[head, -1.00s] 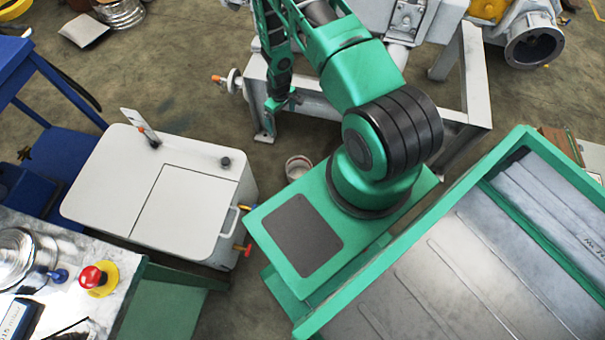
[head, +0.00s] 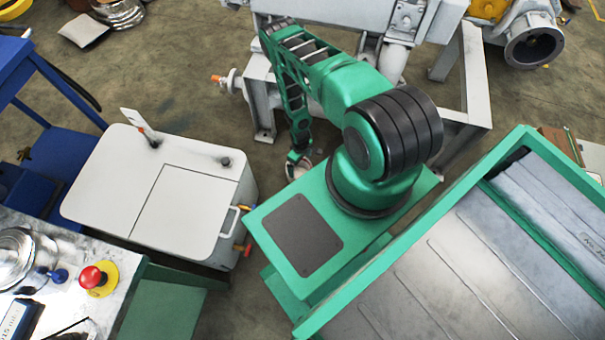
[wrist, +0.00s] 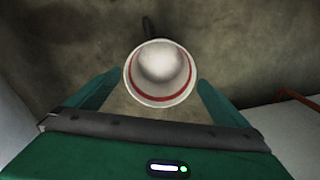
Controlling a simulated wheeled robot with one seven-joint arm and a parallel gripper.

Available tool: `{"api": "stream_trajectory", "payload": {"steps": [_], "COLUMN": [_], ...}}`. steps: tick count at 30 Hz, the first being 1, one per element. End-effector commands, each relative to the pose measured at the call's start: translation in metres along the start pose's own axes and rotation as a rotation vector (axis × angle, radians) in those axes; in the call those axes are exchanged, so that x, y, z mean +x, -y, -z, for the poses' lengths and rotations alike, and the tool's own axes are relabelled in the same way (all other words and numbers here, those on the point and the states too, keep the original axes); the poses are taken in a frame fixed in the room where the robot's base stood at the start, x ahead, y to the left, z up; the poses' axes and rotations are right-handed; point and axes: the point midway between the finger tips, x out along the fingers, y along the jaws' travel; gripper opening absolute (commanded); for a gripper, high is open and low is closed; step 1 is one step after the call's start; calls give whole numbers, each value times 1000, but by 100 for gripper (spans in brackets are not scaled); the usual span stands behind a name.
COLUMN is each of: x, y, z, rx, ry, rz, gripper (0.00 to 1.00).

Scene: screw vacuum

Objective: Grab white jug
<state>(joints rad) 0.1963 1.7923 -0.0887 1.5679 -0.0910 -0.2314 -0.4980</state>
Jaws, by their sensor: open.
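The white jug (wrist: 159,70) stands in the wrist view with its round mouth facing the camera and a red band inside the rim. Its dark handle sticks out away from my gripper. My gripper (wrist: 150,84) is open, with one green finger on each side of the jug's near part and a gap showing on both sides. In the head view the jug (head: 293,170) is on the floor beside my green base, partly hidden by the end of my arm. My gripper (head: 297,157) is over it there.
A white cabinet (head: 150,185) with a handle and small valves stands left of the jug. A grey metal frame (head: 265,110) stands behind it. A workbench with a red button (head: 92,277) is at the lower left. Bare floor surrounds the jug.

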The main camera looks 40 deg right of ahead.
Motion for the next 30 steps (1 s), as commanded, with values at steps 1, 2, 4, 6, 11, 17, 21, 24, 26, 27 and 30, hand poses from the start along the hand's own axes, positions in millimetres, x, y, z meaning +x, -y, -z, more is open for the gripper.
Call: {"api": "stream_trajectory", "payload": {"steps": [1,2,4,6,11,17,21,24,26,27,30], "x": [4,6,8,12,30,54,60,60,60,60,60], "y": [0,0,0,0,1,1,1,1,1,1,1], "z": [0,0,0,-1,-3,-3,-3,-3,-3,-3,-3], "rx": [0,0,0,0,0,0,0,0,0,0,0], "ry": [0,0,-1,0,2,0,0,0,0,0,0], "rz": [0,0,0,0,1,1,1,1,1,1,0], "gripper": [100,100,100,100,100,100,100,100,100,100,83]}}
